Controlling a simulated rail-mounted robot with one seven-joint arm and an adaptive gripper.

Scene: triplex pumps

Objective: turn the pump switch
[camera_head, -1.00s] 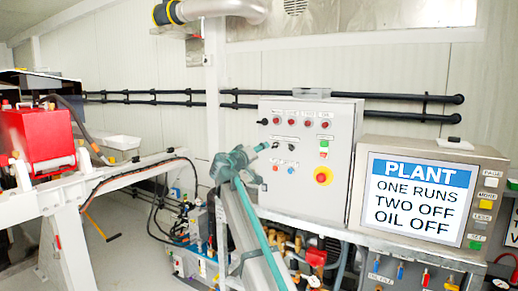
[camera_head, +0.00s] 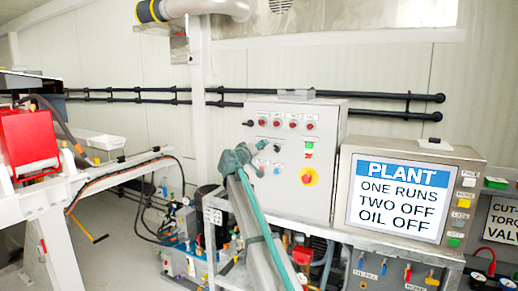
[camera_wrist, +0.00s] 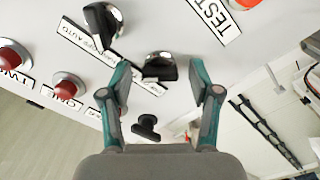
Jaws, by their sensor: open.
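The grey control box (camera_head: 325,150) stands in the middle of the head view, with red lights, small knobs and a yellow-and-red stop button on its face. My gripper (camera_head: 264,149) is at the lower left of that face, close to the row of dark knobs. In the wrist view my gripper (camera_wrist: 163,80) is open, with its teal fingers apart. A black rotary switch (camera_wrist: 160,66) shows between the fingertips; I cannot tell whether they touch it. Another black switch (camera_wrist: 103,24) lies to the upper left. Their labels are partly hidden.
A small black knob (camera_wrist: 147,127) shows between the fingers nearer the palm. Red buttons (camera_wrist: 68,86) lie to the left. The plant sign (camera_head: 402,197) stands right of the box. Black rails (camera_head: 150,94) run along the wall behind. A red machine (camera_head: 28,142) stands at far left.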

